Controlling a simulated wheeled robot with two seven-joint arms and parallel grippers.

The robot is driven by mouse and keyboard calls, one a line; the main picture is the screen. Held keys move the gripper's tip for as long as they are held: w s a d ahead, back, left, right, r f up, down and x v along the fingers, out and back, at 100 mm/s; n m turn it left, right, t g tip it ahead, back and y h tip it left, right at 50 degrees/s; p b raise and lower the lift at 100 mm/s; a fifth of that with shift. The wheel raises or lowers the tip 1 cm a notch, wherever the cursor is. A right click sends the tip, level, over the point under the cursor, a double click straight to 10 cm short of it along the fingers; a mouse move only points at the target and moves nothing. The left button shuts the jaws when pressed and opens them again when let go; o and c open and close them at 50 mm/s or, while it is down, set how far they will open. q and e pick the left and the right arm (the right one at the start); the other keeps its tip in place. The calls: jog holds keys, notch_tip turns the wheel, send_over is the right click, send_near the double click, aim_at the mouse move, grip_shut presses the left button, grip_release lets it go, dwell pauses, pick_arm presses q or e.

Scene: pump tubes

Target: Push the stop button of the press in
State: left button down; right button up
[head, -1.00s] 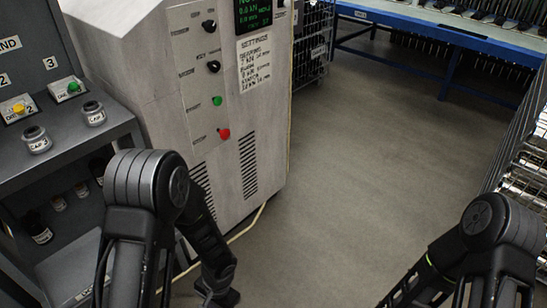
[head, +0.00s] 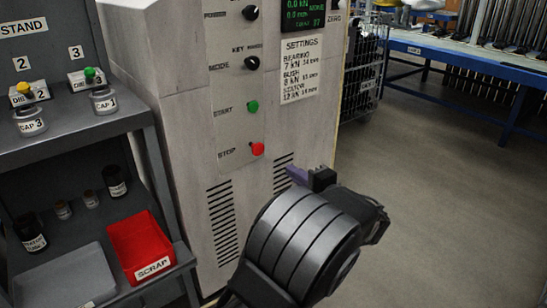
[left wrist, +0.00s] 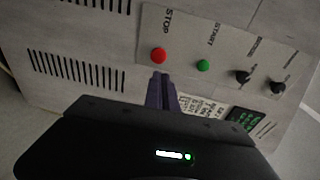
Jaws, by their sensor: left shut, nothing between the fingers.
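The red stop button (head: 257,149) is on the front panel of the grey press (head: 180,100), beside the printed word STOP and below the green start button (head: 252,107). In the left wrist view the red stop button (left wrist: 159,55) is just beyond the fingertips. My left gripper (head: 298,175) is in front of the press panel, to the lower right of the button. Its purple fingers are shut and empty, and they also show in the left wrist view (left wrist: 160,80). A gap between fingertips and button seems to remain. My right gripper is out of view.
Two black knobs (head: 251,63) sit above the start button, beside a settings label (head: 299,68) and a display (head: 303,27). On the left is a grey stand (head: 70,143) with capped jars and a red scrap bin (head: 140,246). Open floor lies to the right.

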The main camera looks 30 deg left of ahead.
pick_arm(q)
jog(key=b, duration=0.4)
send_near(258, 149)
jog(key=x, duration=0.6)
jog(key=shift+w+f, duration=0.15)
jog(key=shift+f, duration=0.1)
jog(key=shift+w+a+r, duration=0.1)
jog(key=shift+w+a, duration=0.1)
jog(key=shift+a, duration=0.1)
jog(key=shift+a, duration=0.1)
jog(key=shift+b+x, duration=0.5)
jog(key=shift+x, duration=0.3)
jog(key=shift+s+r, duration=0.1)
